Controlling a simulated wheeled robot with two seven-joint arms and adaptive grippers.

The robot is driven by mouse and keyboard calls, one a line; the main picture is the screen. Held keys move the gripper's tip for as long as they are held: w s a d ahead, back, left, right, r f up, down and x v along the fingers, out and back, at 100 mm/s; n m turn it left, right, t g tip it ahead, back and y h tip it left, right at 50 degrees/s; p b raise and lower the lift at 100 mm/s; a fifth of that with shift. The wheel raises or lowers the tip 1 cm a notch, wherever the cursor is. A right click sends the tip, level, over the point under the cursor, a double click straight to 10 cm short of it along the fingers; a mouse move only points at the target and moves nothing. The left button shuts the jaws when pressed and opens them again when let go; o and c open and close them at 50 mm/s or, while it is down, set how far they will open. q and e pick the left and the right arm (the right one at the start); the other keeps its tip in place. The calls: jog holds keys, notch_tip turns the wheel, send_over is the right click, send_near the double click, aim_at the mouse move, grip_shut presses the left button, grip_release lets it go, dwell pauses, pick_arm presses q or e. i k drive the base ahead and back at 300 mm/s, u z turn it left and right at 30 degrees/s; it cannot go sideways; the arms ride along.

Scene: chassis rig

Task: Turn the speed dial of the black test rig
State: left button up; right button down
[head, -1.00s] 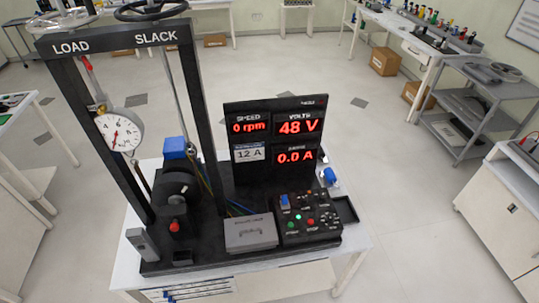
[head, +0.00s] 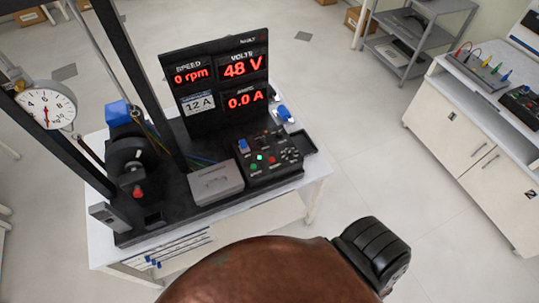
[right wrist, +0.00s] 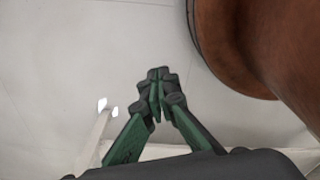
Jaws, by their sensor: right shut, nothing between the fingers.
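The black test rig (head: 186,180) stands on a white table in the head view. Its sloped control panel (head: 262,172) at the right front carries a blue switch, coloured buttons and small dark knobs. The speed dial is too small to tell apart from these. The speed display (head: 192,74) reads 0 rpm, with 48 V and 0.0 A beside and below it. My right gripper (right wrist: 157,88) has green fingers with dark tips, shut together and empty in the right wrist view. My left gripper is not in view.
A grey box (head: 216,184) sits left of the control panel. A round dial gauge (head: 47,105) hangs at the rig's left frame. The white table (head: 318,172) has bare floor to its right. A white cabinet (head: 455,130) with instruments stands farther right, with a grey shelf cart (head: 405,35) behind.

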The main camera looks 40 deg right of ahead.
aim_at(290, 150)
jog(key=z, duration=1.35)
